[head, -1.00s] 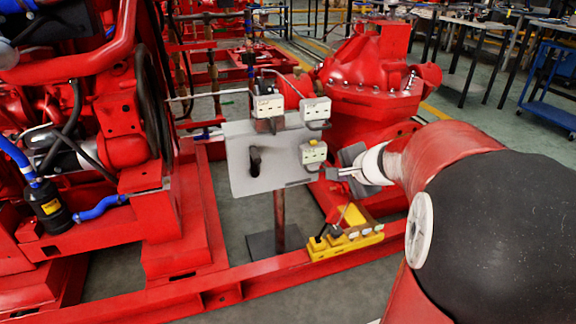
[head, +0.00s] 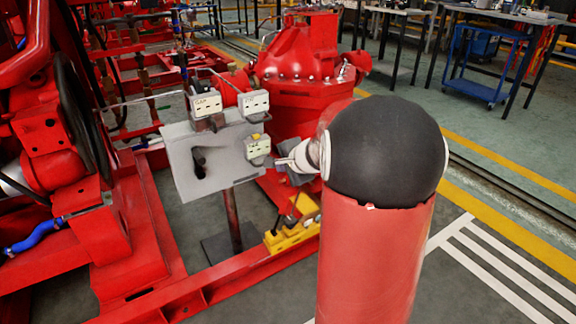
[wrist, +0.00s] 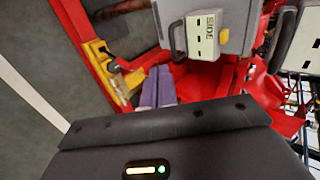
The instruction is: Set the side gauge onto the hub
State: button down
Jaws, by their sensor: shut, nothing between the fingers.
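I cannot make out which part is the hub.
Two similar boxes (head: 205,103) (head: 253,103) sit along the board's top edge. A yellow holder (head: 292,236) lies on the red frame rail (head: 190,295) below. A red pump (head: 300,75) stands behind, and a red engine is at left. Open floor lies at right.

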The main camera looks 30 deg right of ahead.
aim_at(260, 157)
jog(key=w+f, duration=0.3)
jog(key=w, duration=0.3)
jog(key=shift+w+a+p, duration=0.2)
jog(key=shift+w+p, duration=0.15)
jog(key=shift+p, duration=0.1)
jog(key=w, duration=0.5)
jog(key=shift+a, duration=0.15)
jog(key=shift+f, duration=0.1)
